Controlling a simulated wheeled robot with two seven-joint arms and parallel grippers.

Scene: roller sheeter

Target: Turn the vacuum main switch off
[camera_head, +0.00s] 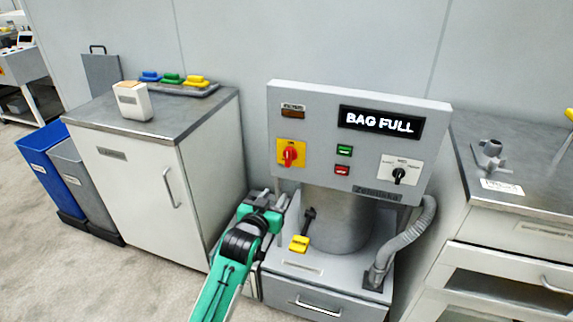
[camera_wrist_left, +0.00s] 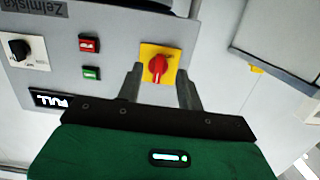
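The main switch (camera_head: 290,153) is a red rotary knob on a yellow plate, at the left of the grey control panel (camera_head: 318,180). Its handle looks near upright. In the left wrist view, which is turned over, the red knob (camera_wrist_left: 157,68) appears between my left gripper's two fingertips. My left gripper (camera_head: 272,192) is open and empty, below the switch in the head view. In the left wrist view the fingers (camera_wrist_left: 160,82) stand apart, one on each side of the knob. I see no contact, and the depth gap is hard to tell. My right gripper is not in view.
The panel also has a "BAG FULL" display (camera_head: 380,122), green (camera_head: 344,151) and red (camera_head: 341,170) buttons, and a black selector (camera_head: 399,175). A cabinet (camera_head: 140,180) stands left, a counter (camera_head: 530,180) right.

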